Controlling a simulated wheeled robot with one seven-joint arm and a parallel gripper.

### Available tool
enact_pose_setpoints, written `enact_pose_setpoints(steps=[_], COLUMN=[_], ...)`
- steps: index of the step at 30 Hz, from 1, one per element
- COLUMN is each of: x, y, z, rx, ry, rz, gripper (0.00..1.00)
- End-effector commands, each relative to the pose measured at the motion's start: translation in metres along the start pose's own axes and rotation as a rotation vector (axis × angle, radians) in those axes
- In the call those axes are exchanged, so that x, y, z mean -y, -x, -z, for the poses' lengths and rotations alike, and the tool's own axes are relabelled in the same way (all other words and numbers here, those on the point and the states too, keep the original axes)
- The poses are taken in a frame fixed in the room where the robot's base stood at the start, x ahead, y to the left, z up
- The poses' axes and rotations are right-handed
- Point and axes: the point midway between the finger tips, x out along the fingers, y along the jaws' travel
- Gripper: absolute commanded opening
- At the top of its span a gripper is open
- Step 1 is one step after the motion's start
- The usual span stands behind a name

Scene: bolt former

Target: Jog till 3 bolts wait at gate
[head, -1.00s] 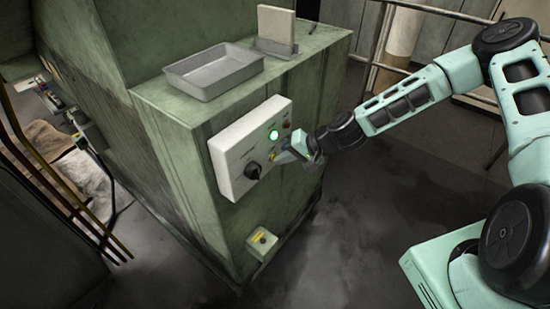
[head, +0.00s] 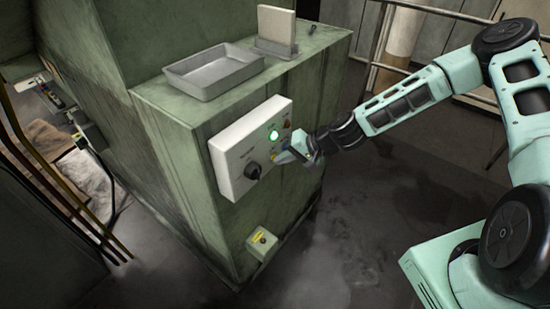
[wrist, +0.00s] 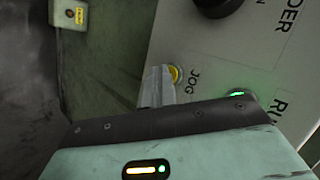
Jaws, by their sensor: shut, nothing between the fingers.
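A pale control panel (head: 237,160) is on the side of the green machine. It has a lit green light (head: 273,134) and a black knob (head: 253,171). My gripper (head: 285,157) is at the panel's lower right part. In the wrist view its shut fingers (wrist: 157,84) are right beside the yellow button (wrist: 174,74), by the word JOG, and cover part of it. I cannot tell whether they press it. No bolts or gate can be made out.
A grey tray (head: 205,82) and an upright pale plate (head: 276,24) stand on the machine top. A small box with a yellow label (head: 262,240) sits low on the machine. Brass-coloured rails (head: 62,190) slope down at left. The floor at right is clear, with haze.

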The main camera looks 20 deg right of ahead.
Motion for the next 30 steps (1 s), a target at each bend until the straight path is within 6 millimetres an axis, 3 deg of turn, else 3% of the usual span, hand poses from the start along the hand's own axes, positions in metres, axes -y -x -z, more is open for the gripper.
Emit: enact_pose_setpoints(steps=[30], x=[-0.0035], y=[0.0051], z=[-0.0028], rx=[-0.001], ry=[0.0], rz=[0.0], gripper=[0.0])
